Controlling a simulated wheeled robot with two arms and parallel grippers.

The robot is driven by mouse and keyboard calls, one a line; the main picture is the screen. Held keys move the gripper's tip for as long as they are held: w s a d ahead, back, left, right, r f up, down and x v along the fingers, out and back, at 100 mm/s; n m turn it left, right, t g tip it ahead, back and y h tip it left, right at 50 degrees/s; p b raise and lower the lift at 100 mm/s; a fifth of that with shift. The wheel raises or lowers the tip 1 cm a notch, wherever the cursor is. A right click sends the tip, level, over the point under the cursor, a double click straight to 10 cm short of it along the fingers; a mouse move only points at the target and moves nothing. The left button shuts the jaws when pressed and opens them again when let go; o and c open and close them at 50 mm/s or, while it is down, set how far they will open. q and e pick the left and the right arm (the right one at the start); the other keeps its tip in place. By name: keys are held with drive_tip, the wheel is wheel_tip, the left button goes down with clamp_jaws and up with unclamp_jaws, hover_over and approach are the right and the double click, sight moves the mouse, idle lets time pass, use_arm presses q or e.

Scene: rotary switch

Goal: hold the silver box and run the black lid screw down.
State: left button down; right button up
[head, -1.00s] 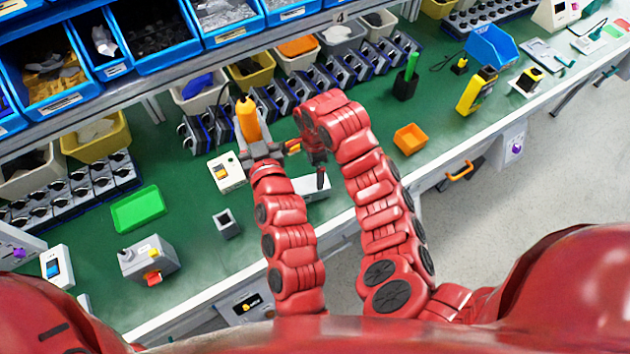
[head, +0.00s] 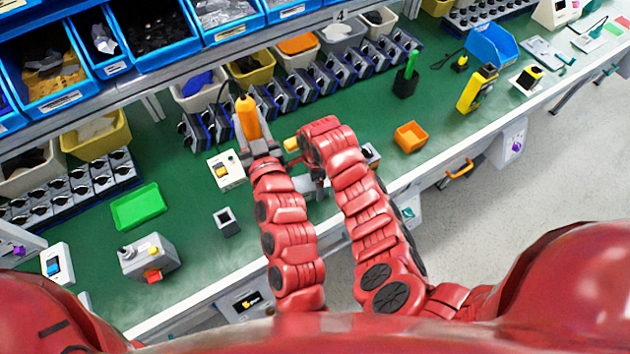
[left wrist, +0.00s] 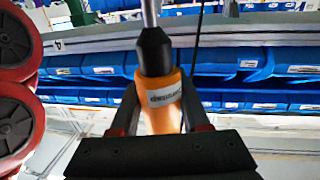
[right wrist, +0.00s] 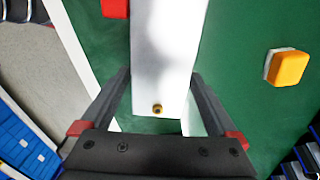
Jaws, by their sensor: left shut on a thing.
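My left gripper (head: 260,148) is shut on an orange screwdriver (head: 248,118). In the left wrist view the screwdriver (left wrist: 162,100) shows a black nose and a silver shaft pointing away from the gripper. The silver box (head: 316,188) is on the green bench, mostly hidden by my right arm in the head view. In the right wrist view, a long pale face of the box (right wrist: 166,50) lies between the spread fingers of my right gripper (right wrist: 160,85). A small brass-coloured screw head (right wrist: 157,108) shows on it. The black lid cannot be made out.
A white box with a yellow switch (head: 226,170) stands left of my left gripper. Several dark units (head: 300,92) line the back.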

clamp_jaws()
idle(0.8)
idle(0.4)
